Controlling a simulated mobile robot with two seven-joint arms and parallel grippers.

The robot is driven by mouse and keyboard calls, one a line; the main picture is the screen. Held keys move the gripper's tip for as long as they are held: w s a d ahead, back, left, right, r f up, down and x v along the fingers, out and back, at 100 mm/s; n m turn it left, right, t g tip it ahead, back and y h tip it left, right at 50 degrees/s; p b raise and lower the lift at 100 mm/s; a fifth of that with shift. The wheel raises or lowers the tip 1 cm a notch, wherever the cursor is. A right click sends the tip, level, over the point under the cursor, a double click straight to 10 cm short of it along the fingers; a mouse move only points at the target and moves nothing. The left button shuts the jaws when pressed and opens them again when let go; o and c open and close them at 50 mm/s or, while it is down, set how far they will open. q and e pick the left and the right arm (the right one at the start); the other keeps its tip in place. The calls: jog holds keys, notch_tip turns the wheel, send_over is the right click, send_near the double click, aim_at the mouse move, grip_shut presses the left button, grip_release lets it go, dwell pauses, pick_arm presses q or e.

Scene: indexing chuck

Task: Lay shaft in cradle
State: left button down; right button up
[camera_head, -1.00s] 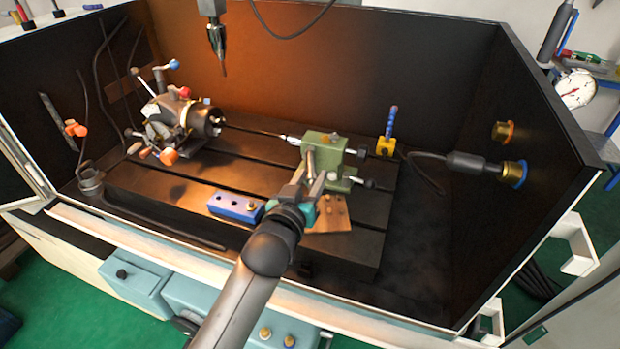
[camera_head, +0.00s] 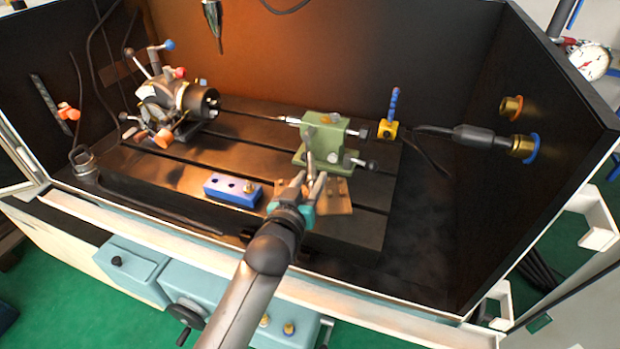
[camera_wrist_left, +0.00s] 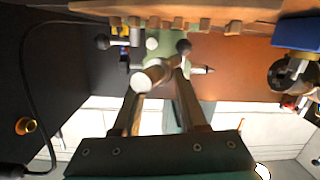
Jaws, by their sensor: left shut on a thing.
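My left gripper (camera_head: 313,181) is shut on the shaft (camera_head: 310,162), a grey metal rod. In the head view the shaft stands up from the fingers, in front of the green tailstock (camera_head: 316,148). In the left wrist view the shaft (camera_wrist_left: 152,75) shows its pale round end between the fingers (camera_wrist_left: 160,85). A brown wooden block with notches and pegs, which looks like the cradle (camera_head: 338,200), lies on the slotted table just right of the gripper, partly hidden by it. Its notched edge (camera_wrist_left: 180,12) crosses the top of the left wrist view. The shaft appears apart from it. My right gripper is out of view.
A blue block with holes (camera_head: 232,190) lies left of the gripper. The chuck unit (camera_head: 172,105) with coloured knobs stands at the back left. A yellow block with a blue rod (camera_head: 389,130) stands at the right. The slotted table (camera_head: 170,180) is bare between chuck and blue block.

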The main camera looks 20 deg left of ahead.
pick_arm(q)
jog(key=shift+r, duration=0.15)
dwell(1.0)
jog(key=shift+p, duration=0.8)
dwell(0.3)
jog(key=shift+f+b, duration=1.4)
jog(key=shift+f, duration=0.7)
jog(key=c, duration=0.6)
grip_release()
jog(key=shift+o, duration=1.2)
jog(key=shift+f, duration=0.15)
jog(key=s+r+p, duration=0.2)
jog(key=s, duration=1.3)
jog(key=shift+r+p, duration=0.3)
jog(key=shift+p, duration=0.1)
